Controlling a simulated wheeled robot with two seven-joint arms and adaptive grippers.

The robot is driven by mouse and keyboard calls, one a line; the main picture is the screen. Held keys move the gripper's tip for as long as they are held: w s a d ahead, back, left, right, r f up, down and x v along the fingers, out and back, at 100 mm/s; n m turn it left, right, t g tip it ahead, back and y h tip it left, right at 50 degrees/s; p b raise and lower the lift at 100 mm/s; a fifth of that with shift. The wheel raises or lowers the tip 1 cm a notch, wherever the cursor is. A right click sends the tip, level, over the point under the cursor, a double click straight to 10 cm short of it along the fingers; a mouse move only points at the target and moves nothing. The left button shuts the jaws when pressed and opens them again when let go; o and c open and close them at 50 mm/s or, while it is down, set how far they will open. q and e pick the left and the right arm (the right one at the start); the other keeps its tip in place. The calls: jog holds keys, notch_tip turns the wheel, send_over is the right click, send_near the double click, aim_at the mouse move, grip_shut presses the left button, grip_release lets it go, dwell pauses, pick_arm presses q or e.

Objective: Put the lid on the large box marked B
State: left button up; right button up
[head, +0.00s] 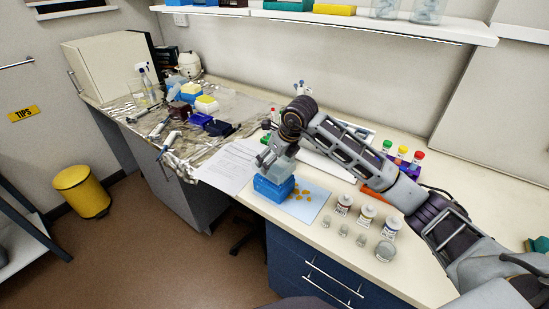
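A blue box (273,190) stands at the front edge of the bench, on the left part of a light blue sheet. My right gripper (268,160) is just above it, with its fingers pointing down and to the left. A pale grey piece (284,168) is at the top of the box, under the gripper; I cannot tell if it is a lid or whether the fingers hold it. No letter B can be read on the box. My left gripper is not in view.
Small orange pieces (303,193) lie on the light blue sheet (314,206) beside the box. Jars (366,214) and small cups stand to the right. Papers (230,163) lie to the left, and foil with pipettes and coloured boxes (206,104) lies beyond.

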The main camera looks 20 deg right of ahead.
aim_at(277, 164)
jog(key=shift+s+f+b, duration=0.1)
jog(key=shift+f+b, duration=0.3)
jog(key=shift+b, duration=0.2)
dwell(0.6)
jog(key=shift+f+b, duration=0.95)
jog(key=shift+f, duration=0.05)
dwell(0.9)
jog(key=shift+s+f, duration=0.15)
jog(key=shift+f, duration=0.1)
jog(key=shift+c, duration=1)
jog(key=shift+f, duration=0.1)
